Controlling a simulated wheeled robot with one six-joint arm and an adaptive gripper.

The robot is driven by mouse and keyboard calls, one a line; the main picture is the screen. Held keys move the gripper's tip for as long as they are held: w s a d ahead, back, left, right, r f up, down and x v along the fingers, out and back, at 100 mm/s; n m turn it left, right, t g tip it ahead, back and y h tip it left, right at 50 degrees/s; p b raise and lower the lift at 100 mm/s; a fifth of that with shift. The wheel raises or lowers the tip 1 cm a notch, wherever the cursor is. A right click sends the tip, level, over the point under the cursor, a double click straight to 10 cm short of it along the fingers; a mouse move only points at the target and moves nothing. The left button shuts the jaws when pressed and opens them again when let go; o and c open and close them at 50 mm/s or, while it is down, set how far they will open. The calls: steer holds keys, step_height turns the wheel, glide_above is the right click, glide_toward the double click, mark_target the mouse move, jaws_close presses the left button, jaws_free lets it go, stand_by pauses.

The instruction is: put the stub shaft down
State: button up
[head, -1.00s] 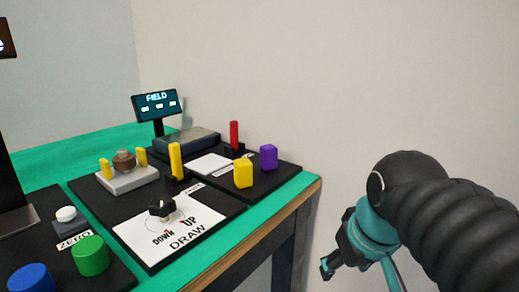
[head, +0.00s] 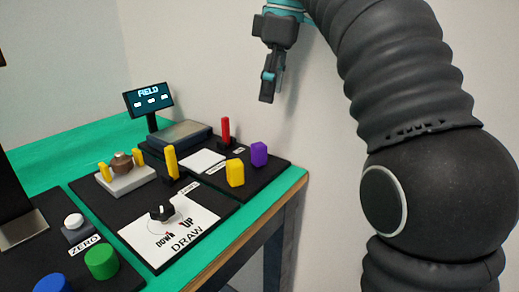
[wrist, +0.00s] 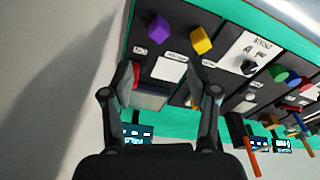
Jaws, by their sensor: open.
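My gripper (head: 268,88) hangs in the air beyond the right end of the table, above the level of the boards, pointing down. In the wrist view my gripper (wrist: 162,75) is open, with nothing between its fingers. I cannot tell for certain which piece is the stub shaft. A red upright cylinder (head: 226,129) stands on the far board, apart from my gripper. A brown round piece (head: 122,162) sits in a light grey cradle (head: 130,182) between yellow posts.
The boards stand on a green table (head: 268,205). A yellow block (head: 235,172) and a purple block (head: 259,153) are near its right edge. A FIELD display (head: 150,98) rises at the back. A DRAW panel (head: 165,238) with a black knob is in front. A plain wall stands behind.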

mark_target(259, 145)
steer(key=f, duration=0.3)
steer(key=a+f, duration=0.1)
steer(key=f, duration=0.4)
steer(key=shift+w+a+f, duration=0.2)
steer(key=shift+f, duration=0.15)
steer(key=f, duration=0.2)
steer(key=a+f+b, duration=0.1)
steer(key=f, duration=0.1)
steer(key=shift+w+f, duration=0.2)
steer(key=shift+f, duration=0.15)
jaws_close()
